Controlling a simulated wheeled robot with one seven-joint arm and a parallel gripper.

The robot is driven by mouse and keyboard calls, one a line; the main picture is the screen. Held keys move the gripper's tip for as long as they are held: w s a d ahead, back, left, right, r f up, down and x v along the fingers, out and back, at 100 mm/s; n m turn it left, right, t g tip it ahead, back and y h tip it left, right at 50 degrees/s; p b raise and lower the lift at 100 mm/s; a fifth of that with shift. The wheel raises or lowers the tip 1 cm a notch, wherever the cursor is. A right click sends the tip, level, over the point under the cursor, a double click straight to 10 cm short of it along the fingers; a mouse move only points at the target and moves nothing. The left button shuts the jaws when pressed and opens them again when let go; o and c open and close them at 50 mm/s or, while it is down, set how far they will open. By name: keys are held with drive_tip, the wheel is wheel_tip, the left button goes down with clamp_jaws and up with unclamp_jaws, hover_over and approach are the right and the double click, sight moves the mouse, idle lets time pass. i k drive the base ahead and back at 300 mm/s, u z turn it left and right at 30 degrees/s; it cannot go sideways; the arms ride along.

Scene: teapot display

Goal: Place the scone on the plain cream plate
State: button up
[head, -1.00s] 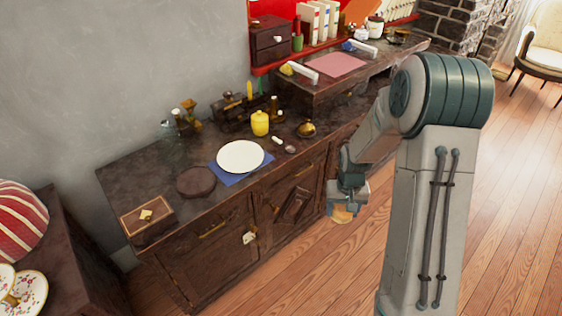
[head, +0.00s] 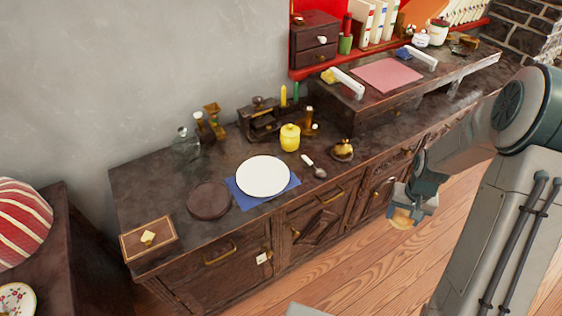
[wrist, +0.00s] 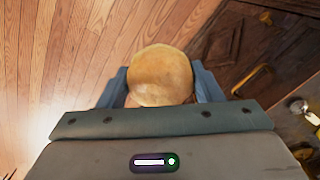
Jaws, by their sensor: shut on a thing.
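My gripper (head: 408,214) is shut on the scone (head: 402,219), a round golden-brown bun. It is held in front of the sideboard, over the wooden floor. In the wrist view the scone (wrist: 160,76) sits between the two blue-grey fingers and hides part of them. The plain cream plate (head: 263,176) lies empty on a blue cloth (head: 291,187) on the dark sideboard, to the left of my gripper and apart from it.
On the sideboard (head: 150,190) a dark round board (head: 209,201) lies left of the plate. A yellow jar (head: 290,138), a spoon (head: 319,172) and a small brass pot (head: 342,150) stand behind and right of it. A wooden box (head: 148,239) is at the left end.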

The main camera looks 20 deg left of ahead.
sight(263, 176)
drive_tip(key=u, duration=0.4)
drive_tip(key=i, duration=0.7)
drive_tip(key=u, duration=1)
drive_tip(key=i, duration=0.3)
drive_tip(key=u, duration=0.3)
